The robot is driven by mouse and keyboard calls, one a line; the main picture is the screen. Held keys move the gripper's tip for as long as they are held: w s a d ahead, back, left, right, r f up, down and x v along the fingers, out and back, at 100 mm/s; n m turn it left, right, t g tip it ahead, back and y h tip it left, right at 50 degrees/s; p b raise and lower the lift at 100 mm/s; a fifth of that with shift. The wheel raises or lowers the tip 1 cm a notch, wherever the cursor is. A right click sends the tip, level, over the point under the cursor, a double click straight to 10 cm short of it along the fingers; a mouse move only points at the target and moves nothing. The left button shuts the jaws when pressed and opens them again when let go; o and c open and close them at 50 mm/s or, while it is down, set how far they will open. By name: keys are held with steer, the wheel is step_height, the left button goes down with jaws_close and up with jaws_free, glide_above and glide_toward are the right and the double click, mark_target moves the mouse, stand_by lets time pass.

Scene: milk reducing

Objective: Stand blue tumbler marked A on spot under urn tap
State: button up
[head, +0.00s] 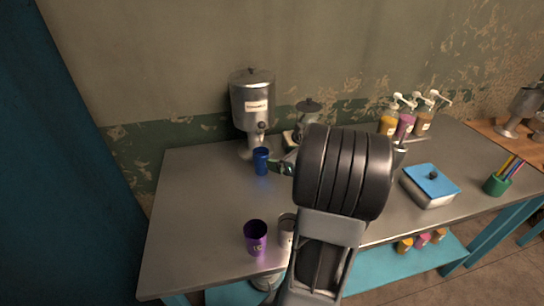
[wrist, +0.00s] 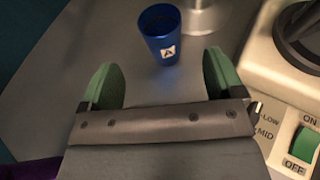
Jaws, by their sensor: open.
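The blue tumbler (head: 261,162) stands upright on the table in front of the metal urn (head: 251,100), below its tap (head: 262,126). In the wrist view the tumbler (wrist: 162,42) shows a white label with an A and an open top. The urn's foot (wrist: 206,14) is just right of it there. My gripper (wrist: 160,78) has its green fingers apart with nothing between them. The tumbler is beyond the fingertips, clear of them. In the head view my arm hides much of the gripper. No spot marking is visible under the tumbler.
An appliance (wrist: 285,75) with LOW, MID, ON and OFF markings is close on the right. A purple cup (head: 255,238) and a pale cup (head: 287,229) stand near the front edge. Pump bottles (head: 405,122) and a blue-lidded box (head: 430,186) are farther right. The table's left is clear.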

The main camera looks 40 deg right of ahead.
steer(key=shift+v, duration=1)
